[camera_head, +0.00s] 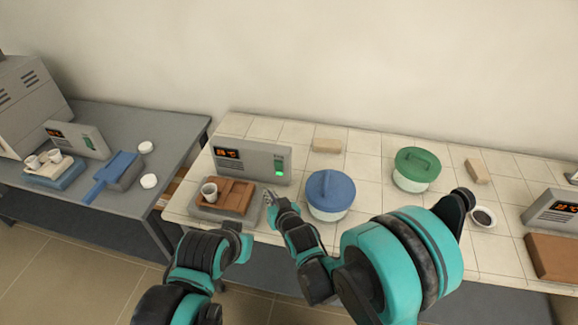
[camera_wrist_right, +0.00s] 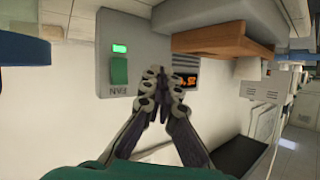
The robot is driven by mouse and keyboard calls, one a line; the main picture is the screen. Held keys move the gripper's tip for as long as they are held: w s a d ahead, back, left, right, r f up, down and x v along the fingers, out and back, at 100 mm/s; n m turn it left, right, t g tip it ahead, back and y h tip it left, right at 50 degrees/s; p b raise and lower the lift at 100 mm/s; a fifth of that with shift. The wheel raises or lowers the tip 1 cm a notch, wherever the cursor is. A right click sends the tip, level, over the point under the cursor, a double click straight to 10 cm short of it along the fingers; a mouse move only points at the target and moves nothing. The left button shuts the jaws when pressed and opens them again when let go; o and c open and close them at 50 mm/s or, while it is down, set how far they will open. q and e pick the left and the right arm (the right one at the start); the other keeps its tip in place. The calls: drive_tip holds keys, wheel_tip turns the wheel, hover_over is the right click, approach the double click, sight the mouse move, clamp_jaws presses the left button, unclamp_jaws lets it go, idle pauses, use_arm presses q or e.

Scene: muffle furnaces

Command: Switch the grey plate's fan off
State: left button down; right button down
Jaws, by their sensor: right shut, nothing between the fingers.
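The control box (camera_head: 252,160) stands behind the grey plate (camera_head: 205,212). The plate carries a brown tray (camera_head: 237,197) and a small cup (camera_head: 209,192). A green fan switch (camera_head: 280,165) sits at the box's right end, with a lit green lamp below it. In the wrist view, the switch (camera_wrist_right: 119,71), the lit lamp (camera_wrist_right: 120,48) and the word FAN show on the box face. My right gripper (camera_head: 270,197) is shut and empty, in front of the box. In the wrist view its fingertips (camera_wrist_right: 157,72) appear beside the switch; contact is not visible.
A blue-lidded pot (camera_head: 330,190) stands close right of my right gripper. A green-lidded pot (camera_head: 416,165), beige blocks and a small dark-filled dish (camera_head: 482,217) are farther right. A grey table (camera_head: 175,128) with a blue plate stands at left.

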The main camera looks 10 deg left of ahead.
idle(0.3)
drive_tip(key=p, duration=0.2)
approach(279, 166)
drive_tip(key=w+a+f, duration=0.2)
drive_tip(key=w+a, duration=0.1)
drive_tip(key=a, duration=0.2)
drive_tip(key=shift+w+f, duration=0.2)
drive_tip(key=shift+f, duration=0.2)
drive_tip(key=shift+w, duration=0.15)
idle(0.8)
drive_tip(key=shift+w, duration=0.3)
drive_tip(key=shift+w+r, duration=0.1)
drive_tip(key=shift+w, duration=0.2)
idle(0.7)
drive_tip(key=shift+s, duration=0.15)
drive_tip(key=shift+s+b, duration=0.5)
drive_tip(key=shift+s, duration=0.15)
